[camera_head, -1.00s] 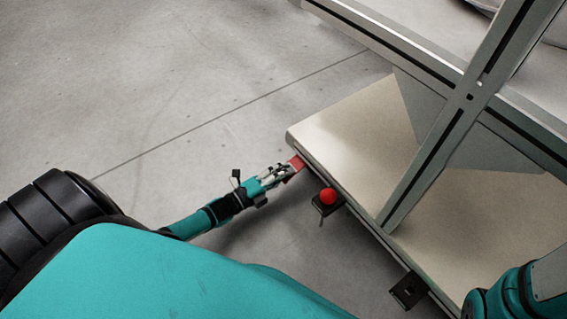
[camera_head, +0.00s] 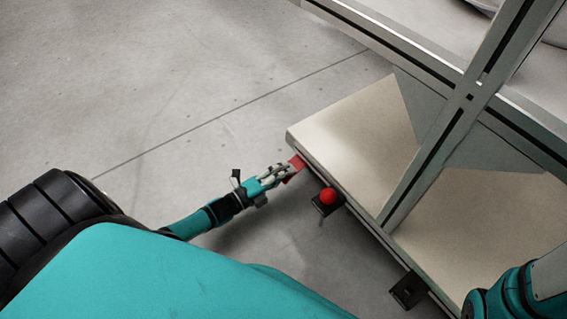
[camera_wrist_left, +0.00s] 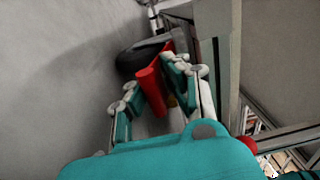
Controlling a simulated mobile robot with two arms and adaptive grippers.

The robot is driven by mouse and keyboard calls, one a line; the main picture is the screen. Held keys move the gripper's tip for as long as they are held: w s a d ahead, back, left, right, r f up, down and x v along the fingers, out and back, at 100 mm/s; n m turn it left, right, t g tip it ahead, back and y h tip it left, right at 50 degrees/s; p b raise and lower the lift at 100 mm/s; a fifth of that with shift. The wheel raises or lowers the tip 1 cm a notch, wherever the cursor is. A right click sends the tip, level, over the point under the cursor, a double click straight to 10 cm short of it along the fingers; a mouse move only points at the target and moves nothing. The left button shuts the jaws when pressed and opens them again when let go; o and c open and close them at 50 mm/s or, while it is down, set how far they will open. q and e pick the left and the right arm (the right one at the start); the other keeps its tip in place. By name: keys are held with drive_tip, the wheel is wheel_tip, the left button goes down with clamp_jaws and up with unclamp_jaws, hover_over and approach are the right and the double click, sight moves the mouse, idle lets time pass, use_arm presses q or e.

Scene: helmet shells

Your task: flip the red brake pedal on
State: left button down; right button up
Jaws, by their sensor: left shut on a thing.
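The red brake pedal (camera_head: 297,162) sticks out from the edge of the cart's lower deck, near its left corner. My left gripper (camera_head: 284,173) is at the pedal, with its fingers shut on it. In the left wrist view the red pedal (camera_wrist_left: 151,86) lies between the two fingers of my left gripper (camera_wrist_left: 155,92), and a dark wheel (camera_wrist_left: 136,60) shows behind it. The fingers hide part of the pedal. My right gripper is out of view; only part of my right arm shows at the lower right.
A red ball-shaped knob (camera_head: 328,196) on a black bracket sits on the same deck edge, close to my left gripper. Another black bracket (camera_head: 408,290) is further along. The pale deck (camera_head: 350,125) carries a metal frame (camera_head: 440,140). The grey floor (camera_head: 190,80) at left is clear.

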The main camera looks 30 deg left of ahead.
use_arm(q)
drive_tip(key=shift+s+f+g, duration=0.3)
drive_tip(key=shift+s+f, duration=0.1)
drive_tip(key=shift+f, duration=0.4)
drive_tip(key=c, duration=1.5)
unclamp_jaws()
drive_tip(key=shift+f, duration=0.1)
drive_tip(key=shift+c, duration=0.2)
drive_tip(key=shift+o, duration=1.3)
drive_tip(key=shift+w+r, duration=0.15)
drive_tip(key=shift+r, duration=0.15)
drive_tip(key=v, duration=1.2)
drive_tip(key=shift+f, duration=0.1)
